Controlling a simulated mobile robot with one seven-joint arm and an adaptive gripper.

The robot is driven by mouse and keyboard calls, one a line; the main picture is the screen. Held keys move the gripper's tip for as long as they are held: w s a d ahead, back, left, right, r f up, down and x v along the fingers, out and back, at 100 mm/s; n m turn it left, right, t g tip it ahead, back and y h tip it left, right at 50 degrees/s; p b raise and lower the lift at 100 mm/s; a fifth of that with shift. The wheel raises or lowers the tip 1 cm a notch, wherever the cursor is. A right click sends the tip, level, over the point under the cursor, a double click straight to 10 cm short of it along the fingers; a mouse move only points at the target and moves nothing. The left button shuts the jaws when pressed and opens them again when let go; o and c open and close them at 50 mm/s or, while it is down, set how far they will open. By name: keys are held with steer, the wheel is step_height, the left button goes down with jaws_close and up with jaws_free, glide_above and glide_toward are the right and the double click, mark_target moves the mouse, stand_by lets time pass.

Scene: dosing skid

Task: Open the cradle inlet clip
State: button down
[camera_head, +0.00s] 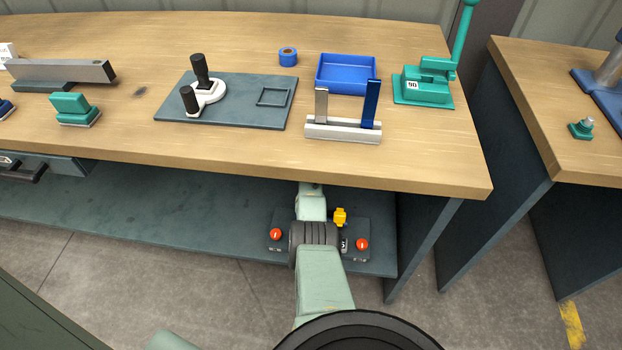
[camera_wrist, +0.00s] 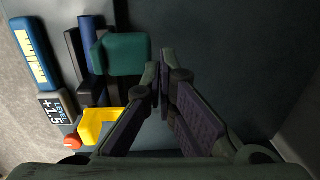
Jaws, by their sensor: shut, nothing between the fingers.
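A dark unit (camera_head: 275,222) with red knobs and a yellow part (camera_head: 340,215) sits on the lower shelf, partly hidden behind my arm. The wrist view shows the yellow part (camera_wrist: 97,127), a teal block (camera_wrist: 125,54), a blue cylinder (camera_wrist: 88,45) and dark upright pieces close together. I cannot tell for sure which piece is the cradle inlet clip. My gripper (camera_wrist: 160,76) is shut and empty, its fingertips just right of the teal block; I cannot tell whether they touch it. The head view hides my gripper behind my arm.
A wooden bench top (camera_head: 430,160) overhangs the shelf (camera_head: 150,215), and a side panel (camera_head: 425,220) closes its right end. A label marked +1.5 (camera_wrist: 54,108), a blue label plate (camera_wrist: 32,55) and a red knob (camera_wrist: 72,142) stand left of my gripper. The shelf's left side is clear.

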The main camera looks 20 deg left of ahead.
steer(key=shift+w+a+f, duration=0.1)
steer(key=shift+w+f, duration=0.15)
steer(key=shift+r, duration=0.15)
